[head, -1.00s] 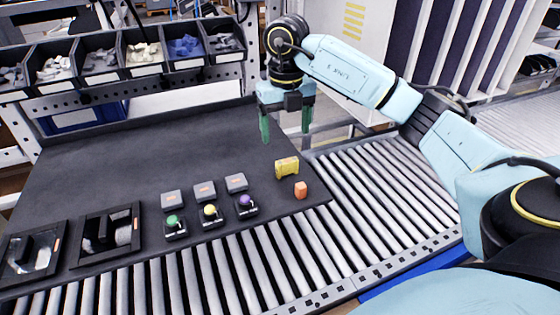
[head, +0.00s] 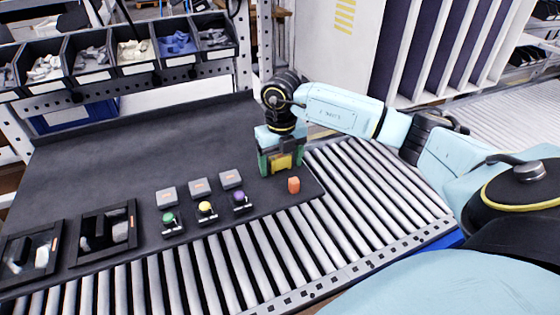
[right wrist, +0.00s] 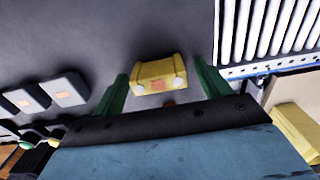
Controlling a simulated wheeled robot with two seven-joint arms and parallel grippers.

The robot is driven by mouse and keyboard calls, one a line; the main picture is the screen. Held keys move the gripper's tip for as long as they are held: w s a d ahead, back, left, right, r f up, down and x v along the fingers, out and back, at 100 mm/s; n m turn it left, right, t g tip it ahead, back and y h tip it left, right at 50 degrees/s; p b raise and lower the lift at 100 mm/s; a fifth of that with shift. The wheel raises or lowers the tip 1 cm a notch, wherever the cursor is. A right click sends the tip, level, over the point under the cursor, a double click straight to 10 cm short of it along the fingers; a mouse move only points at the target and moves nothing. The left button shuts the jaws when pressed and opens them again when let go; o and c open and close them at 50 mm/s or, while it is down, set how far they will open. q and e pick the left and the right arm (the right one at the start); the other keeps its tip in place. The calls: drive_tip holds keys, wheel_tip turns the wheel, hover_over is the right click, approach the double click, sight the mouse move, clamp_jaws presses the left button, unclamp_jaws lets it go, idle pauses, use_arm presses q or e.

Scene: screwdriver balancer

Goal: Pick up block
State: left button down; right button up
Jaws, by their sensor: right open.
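The yellow block (head: 281,162) sits on the dark mat near its right edge. In the right wrist view the block (right wrist: 158,74) shows ahead of the gripper, between the two green fingers. My right gripper (head: 281,166) is open and lowered around the block, with one green finger to each side; whether the fingers touch it I cannot tell. It also shows in the right wrist view (right wrist: 163,88). A small orange block (head: 293,185) stands on the mat just in front of the gripper; only a sliver of orange-red shows behind the wrist housing in the wrist view. My left gripper is out of view.
Three grey boxes and three coloured-knob switches, such as the purple one (head: 239,196), stand left of the gripper. Two black trays (head: 104,232) lie at the mat's left. A roller conveyor (head: 370,190) borders the mat. Bins (head: 140,58) line the back.

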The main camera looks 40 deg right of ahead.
drive_tip(key=c, duration=1.2)
